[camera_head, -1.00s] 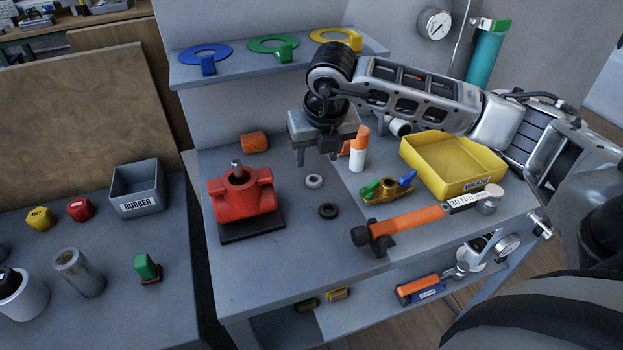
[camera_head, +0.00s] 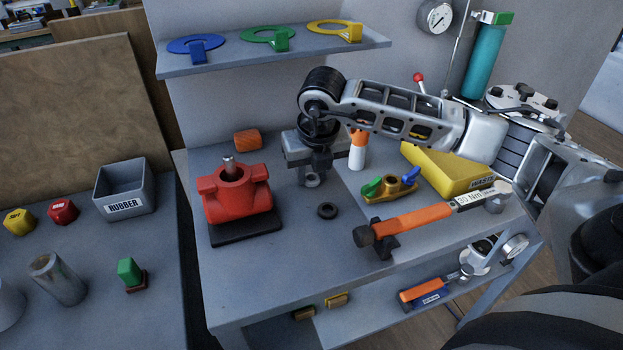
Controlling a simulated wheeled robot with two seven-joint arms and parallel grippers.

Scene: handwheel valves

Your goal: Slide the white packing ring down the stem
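The white packing ring (camera_head: 313,181) lies on the bench, partly hidden by my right gripper. My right gripper (camera_head: 313,178) points down with its fingertips low around the ring; whether they press on it cannot be told. The red valve body (camera_head: 236,197) stands to the left on a dark base plate (camera_head: 245,227). Its short metal stem (camera_head: 228,163) stands up from the top, with no ring visible on it. My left gripper is not in view.
An orange cylinder (camera_head: 247,139) lies behind the valve. A white and orange bottle (camera_head: 357,152), a brass part with green and blue handles (camera_head: 389,188), a yellow tray (camera_head: 455,170) and an orange torque wrench (camera_head: 418,220) are to the right. The front of the bench is clear.

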